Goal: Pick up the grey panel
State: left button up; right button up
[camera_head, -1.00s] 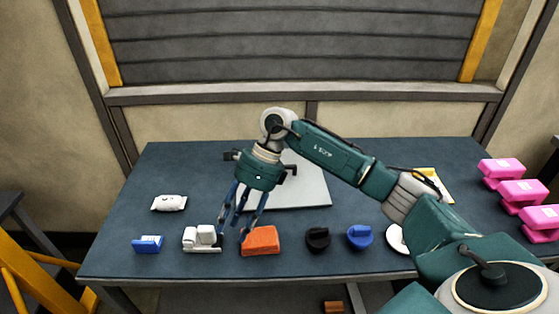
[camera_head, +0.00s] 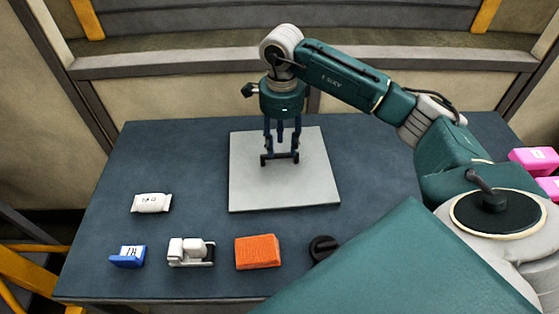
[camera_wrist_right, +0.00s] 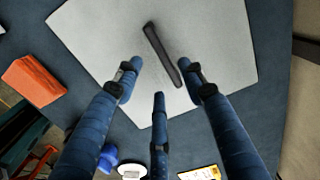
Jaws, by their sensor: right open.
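The grey panel (camera_head: 245,186) lies flat on the dark blue table, a square light-grey plate. A dark bar-shaped handle (camera_head: 272,158) sits on its top; it shows clearly in the right wrist view (camera_wrist_right: 161,54). My right gripper (camera_head: 281,150) points down over the panel, with its blue fingers around the area of the handle. In the right wrist view its fingers (camera_wrist_right: 160,80) are spread open with nothing between them. I cannot tell from these views how high the fingertips are above the handle. My left gripper is not in view.
On the table's front part lie a blue box (camera_head: 128,257), a white tape dispenser (camera_head: 190,252), an orange block (camera_head: 257,252) and a black knob-like object (camera_head: 322,248). A white packet (camera_head: 151,203) lies at the left. Pink dumbbells (camera_head: 535,160) are at the right. The table's left rear is clear.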

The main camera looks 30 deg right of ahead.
aim_at(280, 155)
jog(key=shift+f, duration=0.4)
jog(key=shift+w+d+f, duration=0.1)
jog(key=shift+w+f, duration=0.05)
jog(key=shift+f, duration=0.15)
jog(key=f+p, duration=0.2)
jog(key=f, duration=0.2)
jog(key=shift+w+f, duration=0.2)
jog(key=shift+f, duration=0.2)
grip_shut()
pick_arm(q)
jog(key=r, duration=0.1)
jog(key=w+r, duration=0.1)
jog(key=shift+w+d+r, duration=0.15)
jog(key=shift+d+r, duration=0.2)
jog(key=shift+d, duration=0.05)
